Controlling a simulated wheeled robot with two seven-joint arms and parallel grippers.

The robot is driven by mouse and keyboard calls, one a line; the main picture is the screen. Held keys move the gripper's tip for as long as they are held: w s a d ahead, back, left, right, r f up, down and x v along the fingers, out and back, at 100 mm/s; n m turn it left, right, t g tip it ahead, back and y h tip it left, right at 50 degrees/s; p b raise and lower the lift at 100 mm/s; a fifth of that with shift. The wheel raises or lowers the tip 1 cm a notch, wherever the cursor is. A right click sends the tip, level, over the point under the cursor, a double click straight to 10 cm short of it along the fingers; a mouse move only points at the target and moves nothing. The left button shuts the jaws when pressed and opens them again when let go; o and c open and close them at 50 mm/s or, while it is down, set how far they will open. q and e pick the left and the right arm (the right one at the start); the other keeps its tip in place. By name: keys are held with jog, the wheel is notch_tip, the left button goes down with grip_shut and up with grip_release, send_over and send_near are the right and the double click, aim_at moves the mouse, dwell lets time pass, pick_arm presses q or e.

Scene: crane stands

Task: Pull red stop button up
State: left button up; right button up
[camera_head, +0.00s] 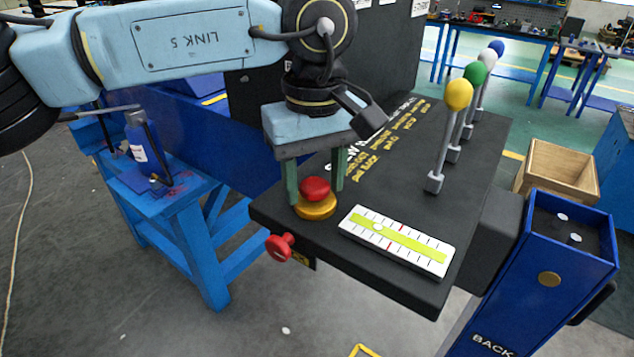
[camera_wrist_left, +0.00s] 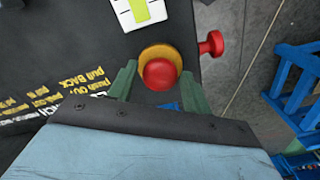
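The red stop button (camera_head: 315,189) sits on a yellow round base (camera_head: 316,207) near the left front corner of the black control panel (camera_head: 400,190). In the left wrist view the red button (camera_wrist_left: 160,74) lies between the fingertips, with its yellow base (camera_wrist_left: 160,56) beyond it. My left gripper (camera_head: 314,188) points down over the button. Its two green fingers stand apart, one on each side of the button, and gaps show between them and it in the left wrist view (camera_wrist_left: 158,82). My right gripper is not in view.
A red side knob (camera_head: 281,247) sticks out of the panel's front edge. A white level gauge (camera_head: 397,241) lies right of the button. Levers with yellow (camera_head: 459,94), green (camera_head: 474,73), white and blue balls stand farther back. A blue post (camera_head: 540,275) stands at right.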

aim_at(315, 182)
pick_arm(q)
jog(key=c, duration=0.6)
jog(key=shift+r+p, duration=0.4)
jog(key=shift+r, duration=0.25)
jog(key=o, duration=0.9)
jog(key=shift+c, duration=0.2)
jog(key=shift+r+p, duration=2.4)
jog(key=shift+r, duration=1.15)
jog(key=shift+f, duration=0.1)
